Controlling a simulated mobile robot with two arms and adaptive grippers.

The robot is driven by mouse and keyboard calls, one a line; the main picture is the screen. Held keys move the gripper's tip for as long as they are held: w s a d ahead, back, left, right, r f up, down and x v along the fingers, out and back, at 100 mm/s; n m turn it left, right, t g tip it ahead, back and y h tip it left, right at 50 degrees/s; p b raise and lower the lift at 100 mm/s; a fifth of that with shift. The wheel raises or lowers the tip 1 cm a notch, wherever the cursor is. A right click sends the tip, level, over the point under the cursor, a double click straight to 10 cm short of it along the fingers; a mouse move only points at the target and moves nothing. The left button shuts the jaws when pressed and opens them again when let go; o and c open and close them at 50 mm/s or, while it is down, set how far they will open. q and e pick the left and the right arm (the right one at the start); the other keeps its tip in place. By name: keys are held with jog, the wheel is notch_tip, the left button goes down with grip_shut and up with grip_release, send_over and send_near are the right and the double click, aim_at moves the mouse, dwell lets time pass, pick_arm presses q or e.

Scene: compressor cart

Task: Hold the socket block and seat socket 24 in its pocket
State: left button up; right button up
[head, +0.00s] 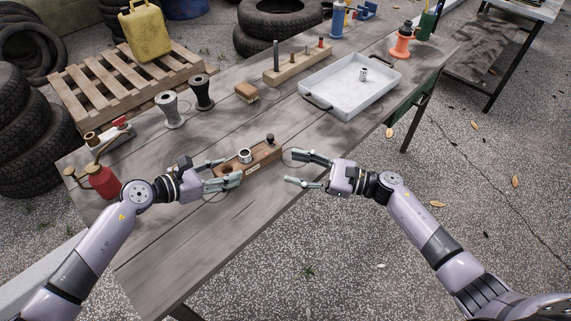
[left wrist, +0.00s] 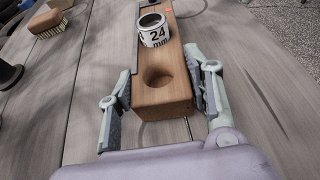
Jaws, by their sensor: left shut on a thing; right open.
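The wooden socket block (head: 262,155) lies on the workbench. My left gripper (head: 230,170) is shut on its near-left end, with one finger along each side in the left wrist view (left wrist: 168,95). Socket 24 (head: 245,156), a silver ring with a white "24" band, stands upright on the block; it also shows in the left wrist view (left wrist: 154,31). I cannot tell how deep it sits. A round empty pocket (left wrist: 158,78) is at the block's held end. A dark knob-like piece (head: 270,138) is at the far end. My right gripper (head: 291,168) is open and empty, right of the block.
A white tray (head: 335,102) with a small metal piece (head: 363,75) stands behind. A brush (head: 247,92), two spools (head: 172,112) and a wooden peg rack (head: 296,67) are further back. A red oil can (head: 102,182) stands at left. The bench front is clear.

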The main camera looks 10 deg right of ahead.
pick_arm(q)
jog(key=shift+s+f, duration=0.15)
jog(key=o, duration=1.4)
pick_arm(e)
jog(key=shift+r, duration=0.1)
pick_arm(q)
jog(key=shift+o, duration=0.2)
